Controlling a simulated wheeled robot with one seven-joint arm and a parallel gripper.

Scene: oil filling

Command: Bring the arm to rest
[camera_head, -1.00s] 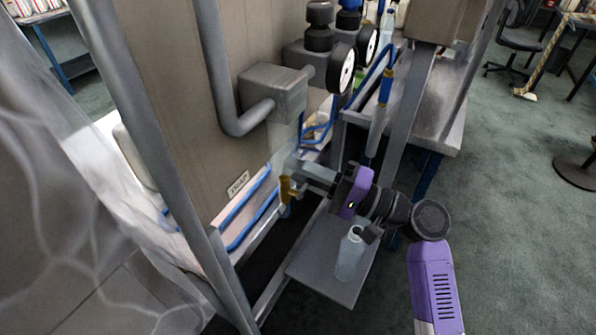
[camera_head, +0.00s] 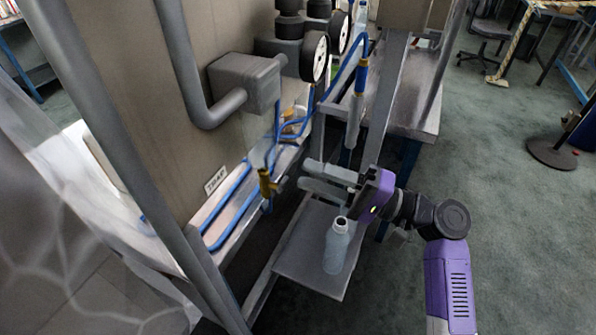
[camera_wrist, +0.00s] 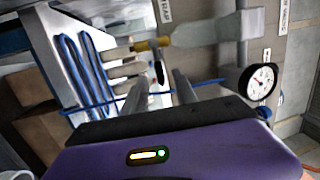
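My purple gripper (camera_head: 303,174) is at the centre of the head view, its two grey fingers pointing left with a gap between them and nothing held. The fingers also show apart in the wrist view (camera_wrist: 159,82). A small brass valve (camera_head: 265,184) on the machine is to the left of the fingertips, apart from them; brass also shows ahead of the fingers in the wrist view (camera_wrist: 150,44). A pale translucent bottle (camera_head: 338,250) stands upright and open-topped on a grey metal shelf (camera_head: 312,281), below my gripper.
The tall machine cabinet (camera_head: 205,90) fills the left, with blue tubes (camera_head: 226,212) along it. Gauges (camera_head: 314,57) and a grey upright post (camera_head: 388,100) stand behind my gripper. A metal bench (camera_head: 418,118) is at the back. Open carpet (camera_head: 520,240) lies to the right.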

